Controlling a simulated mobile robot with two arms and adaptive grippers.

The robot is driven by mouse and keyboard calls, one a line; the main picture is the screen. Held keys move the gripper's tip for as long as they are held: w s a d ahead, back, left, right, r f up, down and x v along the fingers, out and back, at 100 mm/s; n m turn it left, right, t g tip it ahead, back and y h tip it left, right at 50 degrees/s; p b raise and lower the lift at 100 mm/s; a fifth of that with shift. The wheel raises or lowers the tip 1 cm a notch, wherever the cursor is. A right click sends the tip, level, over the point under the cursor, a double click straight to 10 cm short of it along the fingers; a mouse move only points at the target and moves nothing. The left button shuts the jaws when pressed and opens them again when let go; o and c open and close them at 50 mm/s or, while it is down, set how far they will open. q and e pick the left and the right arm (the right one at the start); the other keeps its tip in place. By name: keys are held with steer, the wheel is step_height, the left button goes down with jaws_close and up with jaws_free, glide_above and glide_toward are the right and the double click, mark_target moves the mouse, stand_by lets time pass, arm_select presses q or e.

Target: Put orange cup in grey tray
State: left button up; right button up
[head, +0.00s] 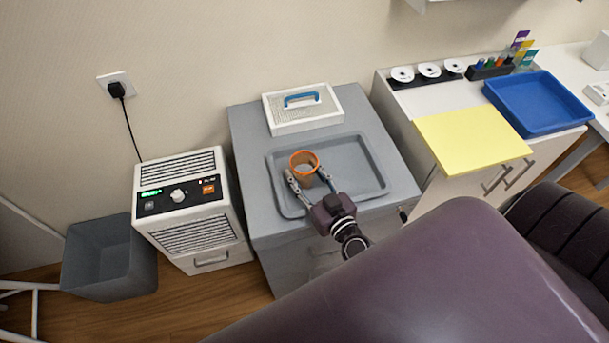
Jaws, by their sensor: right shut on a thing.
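The orange cup (304,160) is upright over the left part of the grey tray (372,161). My right gripper (308,178) has its two fingers on either side of the cup and is shut on it. I cannot tell whether the cup's base touches the tray floor, because the fingers and the angle hide it. The tray is shallow and lies on top of a grey cabinet (250,128). My left gripper is not in view.
A white box with a blue handle (302,107) sits behind the tray. A white machine (188,205) and a grey bin (108,262) stand left. To the right are a yellow sheet (470,138) and a blue tray (538,103). The tray's right half is empty.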

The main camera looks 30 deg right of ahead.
steer(key=shift+r, duration=0.1)
steer(key=o, duration=0.7)
steer(key=shift+o, duration=0.2)
steer(key=shift+s, duration=0.15)
steer(key=s, duration=0.3)
steer(key=s+r, duration=0.1)
steer(key=s, duration=0.3)
steer(key=s+b, duration=0.1)
steer(key=s, duration=0.2)
steer(key=shift+s+a+r, duration=0.15)
steer(key=shift+s+r, duration=0.05)
steer(key=shift+s, duration=0.2)
steer(key=shift+s+r, duration=0.15)
steer(key=shift+s, duration=0.25)
